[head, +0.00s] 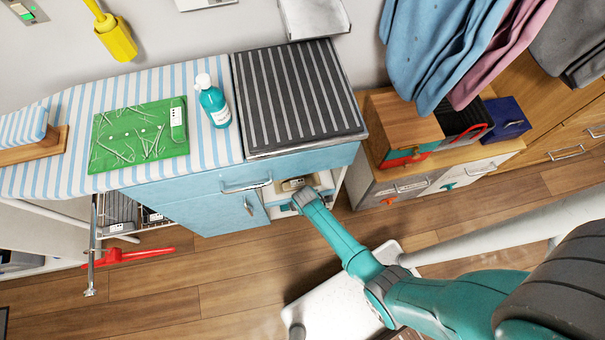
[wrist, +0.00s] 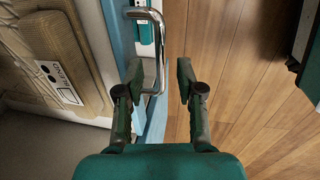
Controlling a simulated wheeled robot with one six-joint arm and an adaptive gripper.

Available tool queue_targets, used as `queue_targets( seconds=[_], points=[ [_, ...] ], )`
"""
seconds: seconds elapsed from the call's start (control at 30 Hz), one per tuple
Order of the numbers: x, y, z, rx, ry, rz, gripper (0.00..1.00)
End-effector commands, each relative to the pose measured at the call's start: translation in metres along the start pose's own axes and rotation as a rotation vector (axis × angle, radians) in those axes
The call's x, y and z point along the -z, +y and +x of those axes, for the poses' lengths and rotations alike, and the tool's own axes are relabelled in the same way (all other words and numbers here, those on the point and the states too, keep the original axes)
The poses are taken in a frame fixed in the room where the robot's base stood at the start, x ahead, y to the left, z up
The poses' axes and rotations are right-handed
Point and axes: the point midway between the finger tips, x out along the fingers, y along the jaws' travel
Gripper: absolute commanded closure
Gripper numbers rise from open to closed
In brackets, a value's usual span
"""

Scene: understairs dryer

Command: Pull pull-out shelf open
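The pull-out shelf shows in the wrist view as a narrow light-blue front (wrist: 152,128) with a chrome bar handle (wrist: 161,58). In the head view the shelf (head: 282,208) sits low in the open bay under the ribbed worktop, partly hidden by my arm. My gripper (wrist: 159,72) is open, with one finger on each side of the handle bar. Contact with the bar cannot be told. In the head view my gripper (head: 302,198) is at the bay's front, its fingers too small to read.
A beige labelled package (wrist: 62,65) lies behind the shelf front. A blue drawer (head: 245,184) and door are left of the bay. A white low platform (head: 340,300) stands on the floor near my arm. A drawer unit (head: 410,187) is to the right. Wooden floor lies in front.

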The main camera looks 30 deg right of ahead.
Motion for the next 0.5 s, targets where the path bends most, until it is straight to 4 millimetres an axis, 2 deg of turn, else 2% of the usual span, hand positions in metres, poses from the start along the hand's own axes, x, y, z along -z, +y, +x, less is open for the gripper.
queue_targets(
  seconds=[0.2, 0.5],
  points=[
    [-0.0001, 0.0002, 0.0106, -0.001, 0.0, 0.0, 0.63],
    [-0.0002, 0.0, 0.0116, -0.001, 0.0, 0.0, 0.63]
  ],
)
